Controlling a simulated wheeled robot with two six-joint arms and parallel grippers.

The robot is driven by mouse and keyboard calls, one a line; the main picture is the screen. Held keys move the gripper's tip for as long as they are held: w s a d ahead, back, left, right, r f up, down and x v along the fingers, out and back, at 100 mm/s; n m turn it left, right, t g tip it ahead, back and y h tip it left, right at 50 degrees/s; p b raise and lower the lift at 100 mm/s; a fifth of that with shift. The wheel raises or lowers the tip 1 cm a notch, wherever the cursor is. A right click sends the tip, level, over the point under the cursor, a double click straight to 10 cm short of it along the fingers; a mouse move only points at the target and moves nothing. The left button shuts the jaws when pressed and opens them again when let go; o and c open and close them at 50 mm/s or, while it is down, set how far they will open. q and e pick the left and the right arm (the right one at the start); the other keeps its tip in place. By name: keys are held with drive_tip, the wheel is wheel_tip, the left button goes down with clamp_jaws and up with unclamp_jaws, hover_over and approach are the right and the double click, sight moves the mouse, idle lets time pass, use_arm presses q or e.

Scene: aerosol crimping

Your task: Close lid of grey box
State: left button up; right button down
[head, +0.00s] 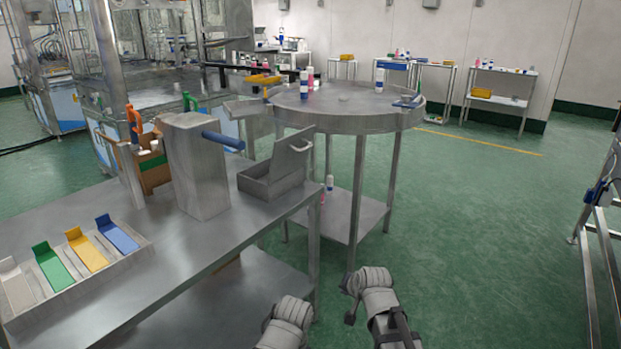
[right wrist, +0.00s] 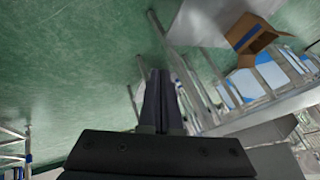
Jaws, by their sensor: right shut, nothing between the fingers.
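The grey box (head: 266,186) stands at the right end of the steel table. Its lid (head: 292,156) is raised, tilted up at the back, with a pale handle on its right side. My right arm shows at the bottom of the head view, to the right of the table and well short of the box. My right gripper (right wrist: 158,78) shows in the right wrist view with its dark fingers together and nothing between them. Part of an arm of mine shows at the bottom edge of the head view, but the left gripper's fingers do not show.
A tray (head: 143,244) with coloured pieces lies at the front left. A round steel table (head: 340,120) stands behind.

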drive_tip(key=w+a+r+m+t+y, duration=0.1)
drive_tip(key=w+a+r+m+t, duration=0.2)
drive_tip(key=w+r, duration=0.25)
drive_tip(key=w+a+r+m+t, duration=0.2)
drive_tip(key=w+r+m+t, duration=0.15)
drive_tip(key=w, duration=0.35)
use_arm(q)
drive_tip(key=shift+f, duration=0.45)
use_arm(e)
drive_tip(key=w+a+r+m+t+h, duration=0.1)
drive_tip(key=w+r+m+t, duration=0.3)
drive_tip(key=r, duration=1)
drive_tip(key=m+t, duration=0.3)
drive_tip(key=m, duration=0.2)
drive_tip(key=shift+a+t, duration=0.35)
drive_tip(key=shift+a, duration=0.05)
drive_tip(key=shift+r+m, duration=0.1)
drive_tip(key=shift+m, duration=0.15)
use_arm(q)
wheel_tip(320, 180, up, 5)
drive_tip(key=p, duration=0.4)
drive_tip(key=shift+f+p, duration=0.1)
drive_tip(key=shift+p, duration=0.2)
use_arm(e)
drive_tip(key=a+x, duration=0.2)
drive_tip(key=x, duration=1)
drive_tip(key=shift+a+r, duration=0.3)
drive_tip(key=shift+r, duration=0.15)
drive_tip(key=shift+w, duration=0.15)
